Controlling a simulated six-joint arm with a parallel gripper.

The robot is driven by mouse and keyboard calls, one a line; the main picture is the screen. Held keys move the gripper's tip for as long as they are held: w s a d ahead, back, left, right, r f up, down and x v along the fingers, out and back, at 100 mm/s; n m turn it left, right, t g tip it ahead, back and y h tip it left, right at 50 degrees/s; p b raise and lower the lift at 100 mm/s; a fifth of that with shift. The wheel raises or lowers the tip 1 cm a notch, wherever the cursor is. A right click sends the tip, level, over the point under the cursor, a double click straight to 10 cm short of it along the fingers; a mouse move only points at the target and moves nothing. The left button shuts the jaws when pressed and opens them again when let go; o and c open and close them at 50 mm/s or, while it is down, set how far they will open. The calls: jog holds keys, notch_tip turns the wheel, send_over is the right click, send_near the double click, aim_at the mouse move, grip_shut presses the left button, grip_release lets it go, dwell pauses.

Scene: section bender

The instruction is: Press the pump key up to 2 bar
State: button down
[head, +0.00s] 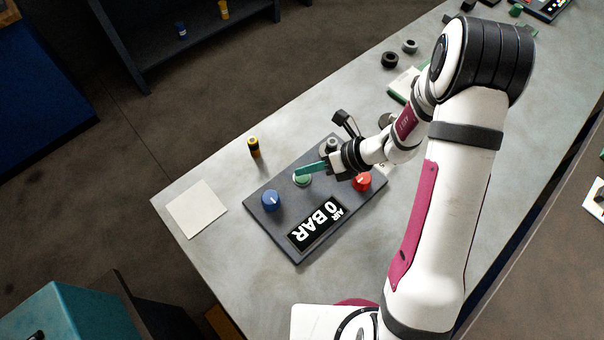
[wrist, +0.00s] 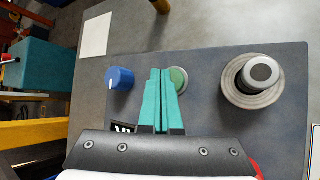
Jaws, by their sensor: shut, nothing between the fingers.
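A grey control panel (head: 265,220) lies on the table. Its display (head: 316,222) reads "0 BAR" with "AIR" beside it. A green round key (head: 303,181) sits between a blue knob (head: 271,200) and a grey knob with a metal collar (wrist: 258,78). A red knob (head: 362,182) is near the panel's right edge. My gripper (head: 298,173) has teal fingers, shut and empty, with the tips at the green key. In the wrist view the fingertips (wrist: 160,72) are just left of the green key (wrist: 179,78) and partly cover it. I cannot tell whether they touch it.
A white sheet (head: 196,209) lies at the table's left corner. A black and yellow cylinder (head: 254,147) stands behind the panel. The table between the sheet and the panel is clear.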

aim_at(307, 178)
dwell(0.7)
jog(key=shift+f, duration=0.4)
jog(key=shift+f, duration=0.4)
dwell(0.5)
jog(key=shift+r, duration=0.8)
jog(key=shift+r, duration=2.55)
dwell(0.6)
